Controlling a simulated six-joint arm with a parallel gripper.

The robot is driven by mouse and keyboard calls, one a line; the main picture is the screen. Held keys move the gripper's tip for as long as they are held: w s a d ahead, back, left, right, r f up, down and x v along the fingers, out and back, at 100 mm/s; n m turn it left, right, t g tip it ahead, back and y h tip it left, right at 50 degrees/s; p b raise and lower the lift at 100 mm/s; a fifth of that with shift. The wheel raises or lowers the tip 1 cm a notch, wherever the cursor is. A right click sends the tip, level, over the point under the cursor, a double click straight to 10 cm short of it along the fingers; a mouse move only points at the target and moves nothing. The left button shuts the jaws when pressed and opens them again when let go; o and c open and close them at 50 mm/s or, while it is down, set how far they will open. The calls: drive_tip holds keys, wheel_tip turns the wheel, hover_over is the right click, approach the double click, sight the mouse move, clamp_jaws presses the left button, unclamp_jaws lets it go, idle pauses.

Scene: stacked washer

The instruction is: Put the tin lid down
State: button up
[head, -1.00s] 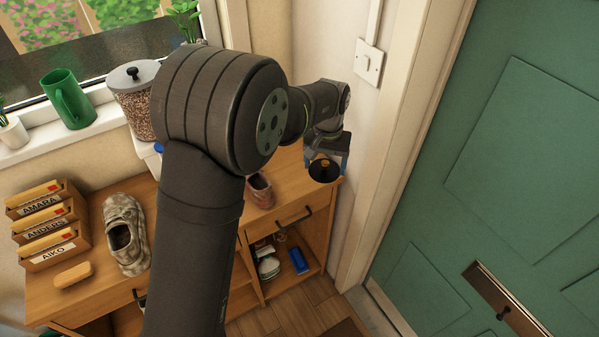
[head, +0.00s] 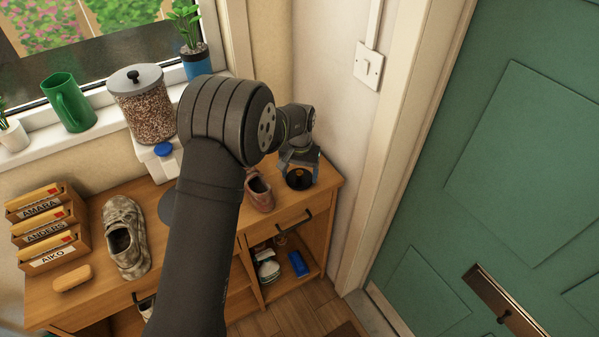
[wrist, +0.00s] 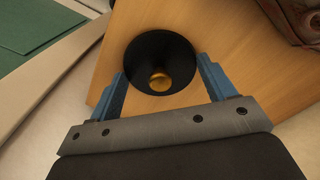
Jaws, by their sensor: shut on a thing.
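A reddish shoe (head: 259,191) stands just left of the lid. A camouflage shoe (head: 124,238), letter trays (head: 52,236) and a tan block (head: 72,278) are further left. A grey disc (head: 167,206) is partly hidden by my arm. The wall and green door (head: 530,150) bound the right.

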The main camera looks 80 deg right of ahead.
sight(300, 172)
drive_tip(key=shift+f, duration=0.15)
drive_tip(key=o, duration=1)
drive_tip(key=shift+c, duration=0.2)
wheel_tip(300, 172, up, 12)
drive_tip(key=shift+r, duration=0.25)
drive_tip(key=shift+f, duration=4.15)
